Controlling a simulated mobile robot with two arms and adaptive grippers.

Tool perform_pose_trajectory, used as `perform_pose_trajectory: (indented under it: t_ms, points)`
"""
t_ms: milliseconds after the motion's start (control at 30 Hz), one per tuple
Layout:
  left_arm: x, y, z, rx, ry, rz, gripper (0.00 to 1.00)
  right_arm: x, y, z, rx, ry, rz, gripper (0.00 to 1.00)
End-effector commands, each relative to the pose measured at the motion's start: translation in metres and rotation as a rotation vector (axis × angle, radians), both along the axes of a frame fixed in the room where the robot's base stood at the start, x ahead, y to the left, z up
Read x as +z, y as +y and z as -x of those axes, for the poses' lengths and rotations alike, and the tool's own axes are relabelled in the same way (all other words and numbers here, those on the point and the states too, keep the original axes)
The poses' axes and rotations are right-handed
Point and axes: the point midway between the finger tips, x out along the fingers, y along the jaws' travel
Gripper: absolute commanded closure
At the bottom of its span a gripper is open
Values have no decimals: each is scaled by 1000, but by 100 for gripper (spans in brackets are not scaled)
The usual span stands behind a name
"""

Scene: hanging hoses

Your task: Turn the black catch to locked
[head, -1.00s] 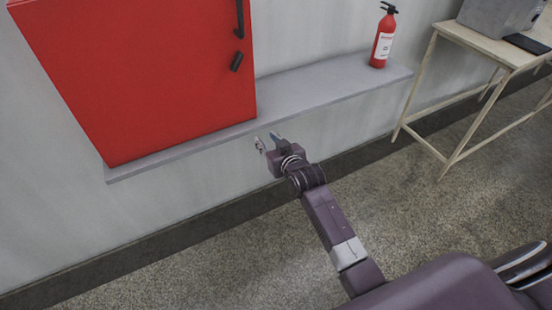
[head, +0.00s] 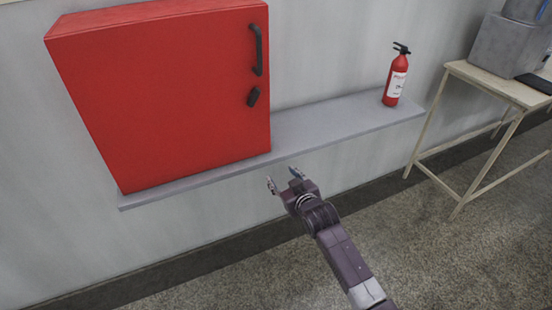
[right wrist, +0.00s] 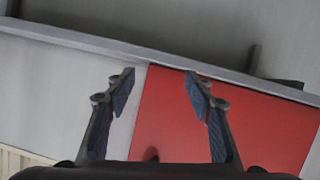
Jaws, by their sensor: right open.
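The black catch (head: 253,97) is a short dark lever on the front of the red cabinet (head: 165,100), near its right edge. It sits tilted, below the black vertical handle (head: 257,50). My right gripper (head: 284,179) is open and empty, in front of the shelf edge and below and right of the catch, apart from it. In the right wrist view its two fingers (right wrist: 160,85) stand apart, with the red cabinet face (right wrist: 230,120) behind and to the right. I cannot make out the catch clearly there. My left gripper is not in view.
The cabinet stands on a grey shelf (head: 330,125) along the wall. A red fire extinguisher (head: 396,80) stands on the shelf's right end. A wooden table (head: 500,85) with grey equipment is at the right. The floor before the shelf is clear.

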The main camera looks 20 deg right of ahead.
Motion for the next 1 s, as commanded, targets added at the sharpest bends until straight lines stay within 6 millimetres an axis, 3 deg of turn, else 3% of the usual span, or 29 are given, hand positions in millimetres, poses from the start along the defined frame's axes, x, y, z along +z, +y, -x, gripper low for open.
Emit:
perform_pose_trajectory:
  t_ms: [33, 100, 200, 300, 433, 1000]
  points:
    - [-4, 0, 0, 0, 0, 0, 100, 43, 1, -17, 48, -84, 120, 44]
    - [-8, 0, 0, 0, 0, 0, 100, 97, 7, -31, 113, -187, 301, 39]
    - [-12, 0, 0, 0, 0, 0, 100, 160, 19, -38, 181, -314, 540, 39]
    - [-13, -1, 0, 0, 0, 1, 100, 198, 29, -38, 216, -393, 697, 39]
    - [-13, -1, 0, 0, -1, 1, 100, 215, 34, -40, 228, -425, 765, 39]
    - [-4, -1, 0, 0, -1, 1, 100, 214, 44, -106, 227, -422, 758, 39]
